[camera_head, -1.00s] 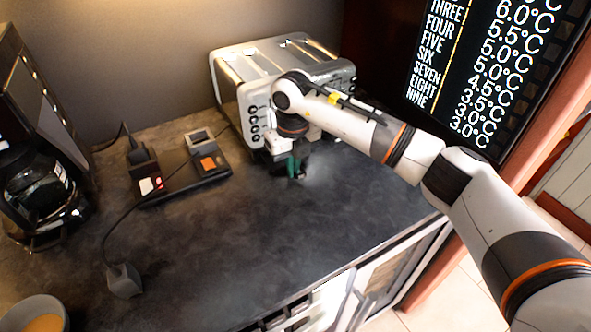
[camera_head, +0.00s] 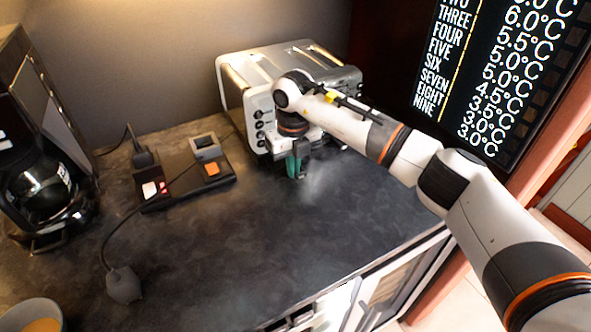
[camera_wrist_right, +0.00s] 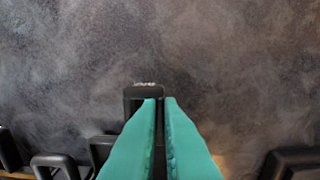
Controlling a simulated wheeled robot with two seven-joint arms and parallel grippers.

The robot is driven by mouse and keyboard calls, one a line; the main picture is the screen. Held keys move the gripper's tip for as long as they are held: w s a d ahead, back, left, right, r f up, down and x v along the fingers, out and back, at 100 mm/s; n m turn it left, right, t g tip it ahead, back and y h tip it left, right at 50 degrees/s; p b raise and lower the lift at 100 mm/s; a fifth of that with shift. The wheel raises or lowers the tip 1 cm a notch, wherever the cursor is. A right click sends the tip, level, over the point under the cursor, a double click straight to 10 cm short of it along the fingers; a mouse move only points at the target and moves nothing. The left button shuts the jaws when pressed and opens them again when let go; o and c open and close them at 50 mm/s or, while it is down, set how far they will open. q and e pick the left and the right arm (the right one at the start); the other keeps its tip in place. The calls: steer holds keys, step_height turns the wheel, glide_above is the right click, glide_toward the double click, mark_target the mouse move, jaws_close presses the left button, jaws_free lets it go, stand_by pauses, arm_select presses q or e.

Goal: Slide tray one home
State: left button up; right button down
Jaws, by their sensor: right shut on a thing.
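My right gripper (camera_head: 298,163) is low over the dark worktop, close in front of the silver toaster (camera_head: 262,84). In the right wrist view its teal fingers (camera_wrist_right: 161,102) are shut on a black tray handle (camera_wrist_right: 146,91) with a small pale marking that is hard to read. The handle stands farther out from the row than the other black handles (camera_wrist_right: 54,163) along the bottom edge. The tray body is hidden below my arm and fingers. My left gripper is not in view.
A black power block (camera_head: 180,180) with plugs and an orange switch lies left of the toaster. A cable runs to a grey plug (camera_head: 124,284). A coffee maker (camera_head: 45,185) and a bowl (camera_head: 32,313) stand at the left. The worktop in front of the gripper is clear.

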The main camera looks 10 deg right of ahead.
steer(key=shift+w+a, duration=0.1)
steer(key=shift+w, duration=0.1)
steer(key=c, duration=2)
jaws_free()
steer(key=o, duration=0.5)
steer(key=shift+s+r+p, duration=0.15)
steer(key=shift+s+p, duration=0.15)
steer(key=shift+s, duration=0.25)
steer(key=shift+s+r+p, duration=0.15)
steer(key=shift+s+p, duration=0.1)
steer(key=shift+s, duration=0.25)
